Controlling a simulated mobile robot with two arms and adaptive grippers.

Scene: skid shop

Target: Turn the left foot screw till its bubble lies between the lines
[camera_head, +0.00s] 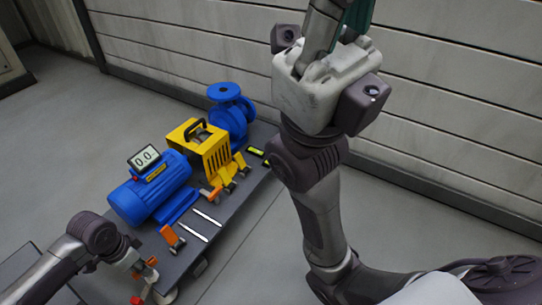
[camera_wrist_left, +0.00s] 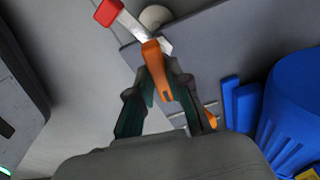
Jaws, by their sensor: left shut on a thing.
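My left gripper (camera_head: 138,266) is at the near left corner of the dark skid (camera_head: 228,222). In the left wrist view, its fingers (camera_wrist_left: 160,84) are shut on an orange handle (camera_wrist_left: 153,54), apparently that of the left foot screw; the screw itself is not clear. The orange also shows in the head view (camera_head: 128,260). A small yellow-green level (camera_head: 256,152) lies at the skid's far right edge; its bubble and lines are too small to read. My right gripper points up at the top of the head view, with its fingertips out of frame.
A blue motor (camera_head: 150,196) carries a display reading 0.0 (camera_head: 144,158). Beside it are a yellow guard (camera_head: 215,152) and a blue pump (camera_head: 231,118). Two thin pale strips (camera_head: 206,217) lie on the skid. A red-tipped bar (camera_wrist_left: 128,24) is close by my left fingers.

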